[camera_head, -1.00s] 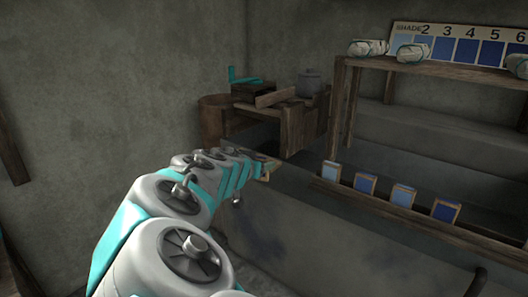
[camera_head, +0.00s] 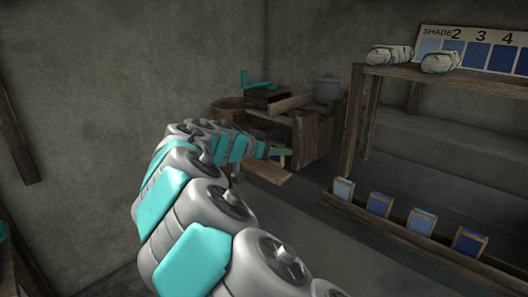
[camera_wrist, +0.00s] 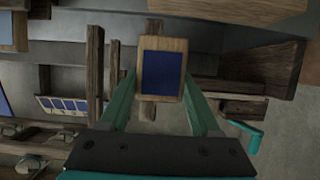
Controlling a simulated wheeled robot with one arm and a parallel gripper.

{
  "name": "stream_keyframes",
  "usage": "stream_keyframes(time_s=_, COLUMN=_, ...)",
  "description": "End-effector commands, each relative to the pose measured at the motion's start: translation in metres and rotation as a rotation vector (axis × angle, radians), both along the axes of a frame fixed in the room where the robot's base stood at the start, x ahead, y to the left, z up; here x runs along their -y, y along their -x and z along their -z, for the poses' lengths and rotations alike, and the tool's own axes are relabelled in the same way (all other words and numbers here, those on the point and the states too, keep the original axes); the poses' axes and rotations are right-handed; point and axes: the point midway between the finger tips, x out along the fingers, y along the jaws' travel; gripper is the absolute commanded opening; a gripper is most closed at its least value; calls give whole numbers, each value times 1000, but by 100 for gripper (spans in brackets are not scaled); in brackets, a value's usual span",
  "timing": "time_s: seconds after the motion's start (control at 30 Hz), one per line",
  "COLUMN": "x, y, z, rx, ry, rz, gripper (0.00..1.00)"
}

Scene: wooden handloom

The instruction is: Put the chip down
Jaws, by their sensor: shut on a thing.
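The chip (camera_wrist: 161,72) is a small wooden block with a dark blue face. In the wrist view it stands between the two teal fingers of my gripper (camera_wrist: 160,88), which is shut on it. In the head view my gripper (camera_head: 276,151) is beside the dark wooden stand in the corner, above a pale wooden ledge (camera_head: 268,173). The chip is mostly hidden there, with only a small blue and wooden patch showing. I cannot tell whether it touches the ledge.
Several blue chips (camera_head: 380,204) stand in a row on a wooden rail (camera_head: 410,238) at right. A shade card (camera_head: 480,48) and white bundles (camera_head: 390,55) sit on the upper beam.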

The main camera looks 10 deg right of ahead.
Motion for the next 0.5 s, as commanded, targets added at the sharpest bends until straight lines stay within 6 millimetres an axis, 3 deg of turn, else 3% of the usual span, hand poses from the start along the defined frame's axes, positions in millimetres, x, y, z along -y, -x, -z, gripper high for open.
stream_keyframes(time_s=0.2, x=-12, y=-33, z=4, rx=-2, ry=-3, rz=-3, gripper=11)
stream_keyframes(time_s=0.5, x=-22, y=-62, z=6, rx=1, ry=0, rz=-2, gripper=11)
